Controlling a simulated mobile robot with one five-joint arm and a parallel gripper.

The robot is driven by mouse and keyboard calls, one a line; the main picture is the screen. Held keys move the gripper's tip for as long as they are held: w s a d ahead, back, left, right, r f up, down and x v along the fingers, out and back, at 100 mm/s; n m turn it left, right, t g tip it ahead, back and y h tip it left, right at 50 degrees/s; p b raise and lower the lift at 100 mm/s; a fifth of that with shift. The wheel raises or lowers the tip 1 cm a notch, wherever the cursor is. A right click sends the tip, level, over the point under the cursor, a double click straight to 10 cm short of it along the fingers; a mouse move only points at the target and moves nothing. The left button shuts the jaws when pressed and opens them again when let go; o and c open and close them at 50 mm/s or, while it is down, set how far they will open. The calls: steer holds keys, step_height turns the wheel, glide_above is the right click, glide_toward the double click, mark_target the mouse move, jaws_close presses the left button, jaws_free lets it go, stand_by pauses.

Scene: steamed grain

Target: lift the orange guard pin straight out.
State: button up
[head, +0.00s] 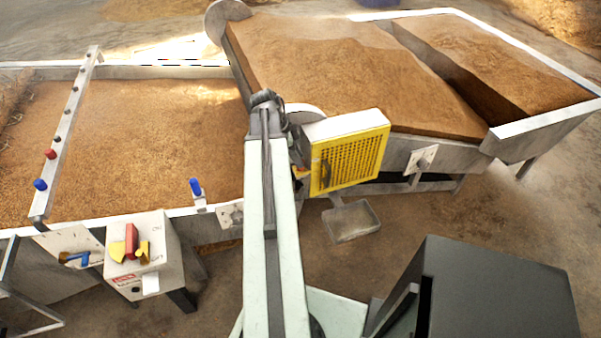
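The yellow guard (350,160) with a perforated front stands right of my arm, at the near edge of the machine. A small orange-red bit (300,173) shows at its left side, partly behind my arm; I cannot tell whether it is the guard pin. My gripper (298,150) is a dark shape beside the guard's upper left edge, largely hidden by my own wrist. I cannot see its fingertips, or whether it touches or holds anything.
A grain bed (150,140) lies left, crossed by a rail (66,135) with coloured knobs. A raised grain tray (340,70) is behind the guard. A control box (145,262) stands front left. A grey scoop (352,220) is below the guard, with open floor to its right.

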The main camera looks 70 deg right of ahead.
steer(key=b+x, duration=0.2)
steer(key=x, duration=0.1)
steer(key=shift+w+f, duration=0.1)
steer(key=shift+f, duration=0.15)
steer(key=shift+r, duration=0.2)
jaws_close()
step_height(320, 180, up, 18)
steer(key=p, duration=1.8)
